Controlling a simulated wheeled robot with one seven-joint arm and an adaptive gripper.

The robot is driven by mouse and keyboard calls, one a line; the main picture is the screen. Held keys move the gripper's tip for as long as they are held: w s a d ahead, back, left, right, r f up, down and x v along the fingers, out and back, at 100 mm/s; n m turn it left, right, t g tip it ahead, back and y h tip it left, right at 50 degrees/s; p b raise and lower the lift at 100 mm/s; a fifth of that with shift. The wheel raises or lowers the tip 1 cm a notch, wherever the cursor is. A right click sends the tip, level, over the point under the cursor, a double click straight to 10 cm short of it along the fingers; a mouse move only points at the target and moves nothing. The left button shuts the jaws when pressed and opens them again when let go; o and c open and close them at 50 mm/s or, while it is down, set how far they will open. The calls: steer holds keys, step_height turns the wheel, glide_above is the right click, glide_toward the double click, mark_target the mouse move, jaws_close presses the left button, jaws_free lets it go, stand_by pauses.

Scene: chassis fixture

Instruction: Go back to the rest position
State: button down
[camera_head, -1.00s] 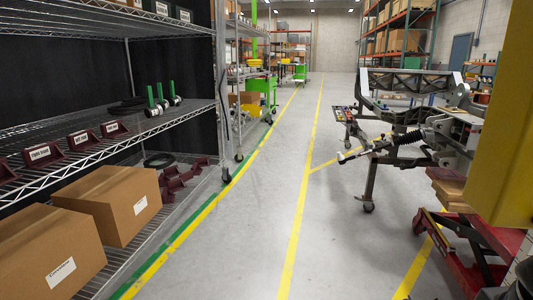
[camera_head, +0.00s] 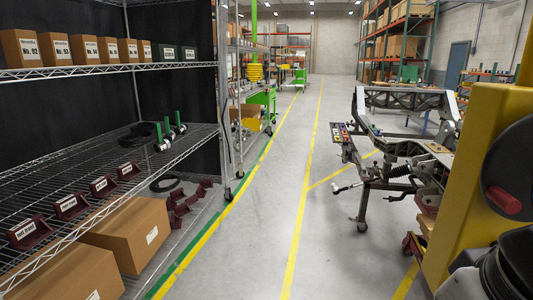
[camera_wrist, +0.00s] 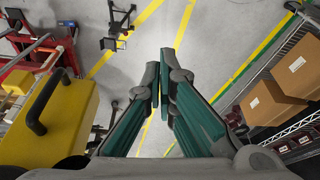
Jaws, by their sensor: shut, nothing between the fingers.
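My gripper (camera_wrist: 160,82) shows in the wrist view, with its two green-sided fingers brought together at the tips. Nothing is held between them. It hangs over the grey floor and yellow floor lines, clear of the shelf and the fixture. The chassis fixture (camera_head: 404,98) stands on the right in the head view, with a shock absorber on its near side. The gripper itself does not show in the head view.
A wire shelf (camera_head: 100,70) on the left holds small labelled boxes, dark red brackets (camera_head: 66,206) and cartons (camera_head: 128,234). It also shows at the right of the wrist view. A large yellow body (camera_head: 462,180) fills the right side. The aisle (camera_head: 262,215) between is clear.

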step_height(320, 180, up, 9)
steer(key=s+t+p, duration=0.1)
steer(key=s+p, duration=0.1)
steer(key=p, duration=0.5)
steer(key=shift+s, duration=0.15)
steer(key=shift+r, duration=0.1)
